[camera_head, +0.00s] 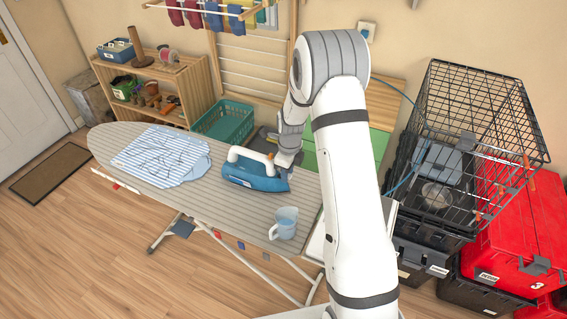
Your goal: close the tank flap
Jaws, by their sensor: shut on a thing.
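A blue steam iron (252,181) with a white handle (245,154) sits on the striped ironing board (217,225). My gripper (272,160) reaches down to the right end of the iron, by the end of the handle. It is shut on a part of the iron there. The tank flap is too small and too covered by my gripper to make out, so I cannot tell how far open it is. A clear jug (285,223) stands on the board, below and right of the iron.
A striped blue shirt (163,156) lies on the board's left part. A green basket (224,121) and a wooden shelf (165,82) are behind. A black wire crate (480,110) rests on totes at right, beside red totes (520,230). My arm hides the board's right end.

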